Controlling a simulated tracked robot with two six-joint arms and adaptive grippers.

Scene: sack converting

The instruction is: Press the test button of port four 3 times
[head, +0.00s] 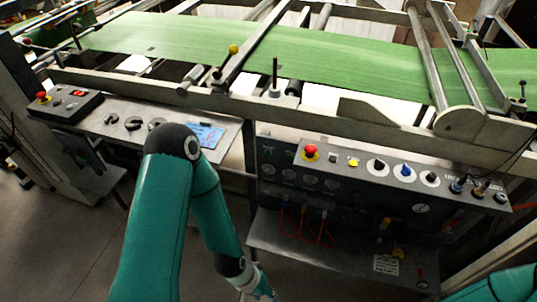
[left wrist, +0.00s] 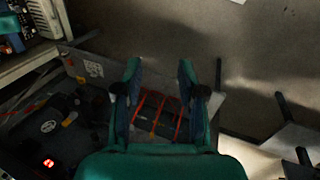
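The dark control panel (head: 335,185) stands in the middle right of the head view. On its lower front, several thin red cables (head: 318,228) hang above a grey shelf; the red cables (left wrist: 158,116) also show between my fingers in the left wrist view. Port numbers are too small to read, so I cannot tell which port is four or which button is its test button. My left gripper (left wrist: 160,75) is open, its two fingers apart and nothing seen held. In the head view, my left gripper (head: 263,294) is partly cut off at the bottom edge. My right gripper is out of view.
The panel top carries a red mushroom button (head: 311,152), a yellow button (head: 353,162) and several knobs. The grey shelf (head: 280,247) juts out below. A second panel (head: 110,122) stands left, beside my left arm. A green web (head: 240,50) runs behind. Floor at lower left is clear.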

